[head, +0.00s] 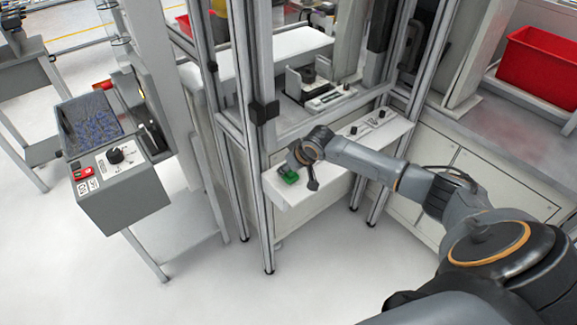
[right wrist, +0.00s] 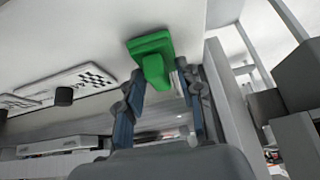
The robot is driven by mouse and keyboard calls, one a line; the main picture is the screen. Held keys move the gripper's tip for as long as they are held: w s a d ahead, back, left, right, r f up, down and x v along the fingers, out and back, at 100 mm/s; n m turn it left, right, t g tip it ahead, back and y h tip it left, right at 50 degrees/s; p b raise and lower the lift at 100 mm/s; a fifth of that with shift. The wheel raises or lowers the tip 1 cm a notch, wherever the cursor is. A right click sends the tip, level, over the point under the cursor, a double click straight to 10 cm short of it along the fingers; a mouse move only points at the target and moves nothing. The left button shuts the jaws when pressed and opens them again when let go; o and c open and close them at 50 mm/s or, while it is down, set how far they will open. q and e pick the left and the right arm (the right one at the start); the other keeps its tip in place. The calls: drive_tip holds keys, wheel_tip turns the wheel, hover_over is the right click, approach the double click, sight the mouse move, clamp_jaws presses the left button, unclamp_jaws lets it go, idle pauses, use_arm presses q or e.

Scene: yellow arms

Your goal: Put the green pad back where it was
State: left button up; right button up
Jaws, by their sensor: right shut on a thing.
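The green pad (head: 289,178) is at the left end of the white ledge (head: 330,172), at the ledge's edge. In the right wrist view the green pad (right wrist: 150,46) shows as a flat plate with a narrower block below it. My right gripper (head: 297,170) is over the pad and partly covers it. Its fingers (right wrist: 167,80) are on both sides of the narrower block, shut on it. The plate lies close against the white surface; I cannot tell if it touches. My left gripper is in neither view.
Black knobs (head: 353,130) and a printed plate sit on the ledge to the right of the gripper. A metal frame post (head: 265,105) stands left of the ledge. A grey control box (head: 120,180) is farther left. Open floor lies in front.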

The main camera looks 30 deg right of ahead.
drive_tip(key=shift+f, duration=0.15)
drive_tip(key=o, duration=1.2)
drive_tip(key=v, duration=1.2)
